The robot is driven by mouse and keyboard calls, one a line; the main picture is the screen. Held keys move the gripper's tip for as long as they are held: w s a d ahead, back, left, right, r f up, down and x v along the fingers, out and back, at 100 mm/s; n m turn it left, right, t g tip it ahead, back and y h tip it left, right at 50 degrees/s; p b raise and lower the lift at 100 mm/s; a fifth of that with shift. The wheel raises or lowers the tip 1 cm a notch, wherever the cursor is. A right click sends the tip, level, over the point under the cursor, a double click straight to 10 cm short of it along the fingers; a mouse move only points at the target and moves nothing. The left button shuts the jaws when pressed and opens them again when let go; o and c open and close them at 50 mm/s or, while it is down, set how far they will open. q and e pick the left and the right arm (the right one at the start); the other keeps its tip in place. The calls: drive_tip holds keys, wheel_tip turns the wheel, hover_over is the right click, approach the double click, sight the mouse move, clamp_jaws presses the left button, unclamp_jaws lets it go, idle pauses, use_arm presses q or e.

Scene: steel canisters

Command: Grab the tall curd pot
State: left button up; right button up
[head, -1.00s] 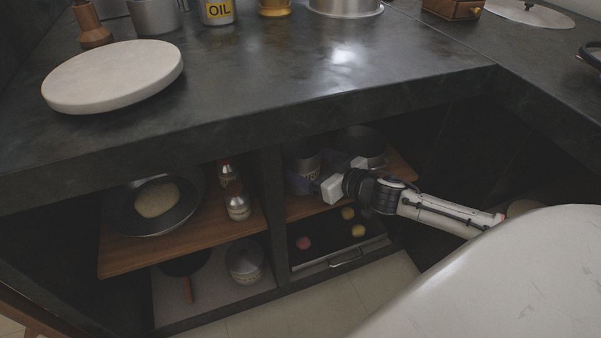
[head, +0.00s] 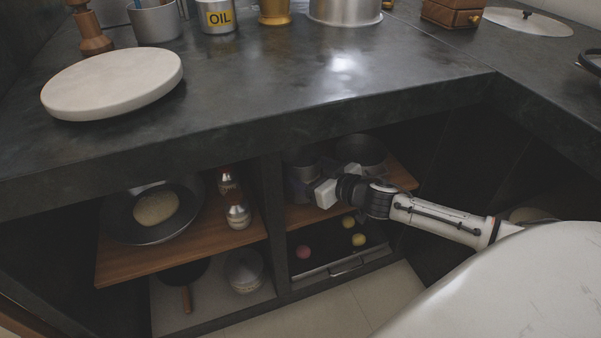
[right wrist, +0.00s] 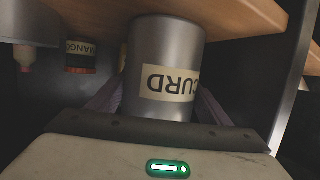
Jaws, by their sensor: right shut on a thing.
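The curd pot is a grey steel canister (right wrist: 165,60) with a pale CURD label, upside down in the right wrist view. It stands between the purple-grey fingers of my right gripper (right wrist: 157,112), which is shut on it. The pot's base seems to meet the wooden shelf; I cannot tell whether there is a gap. In the head view the pot (head: 301,164) is on the right-hand cabinet shelf, partly hidden by my right gripper (head: 304,190) and the shadow under the counter. My left gripper is not in view.
A dark pan (head: 361,150) sits right beside the gripper. The counter edge (head: 330,118) overhangs the shelf, and a divider (head: 272,195) stands at its left. A drawer (head: 345,263) with coloured balls is below. A MANGO jar (right wrist: 80,58) shows in the right wrist view.

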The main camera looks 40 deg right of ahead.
sight(289, 153)
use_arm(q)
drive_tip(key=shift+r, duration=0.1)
use_arm(e)
drive_tip(key=shift+r, duration=0.3)
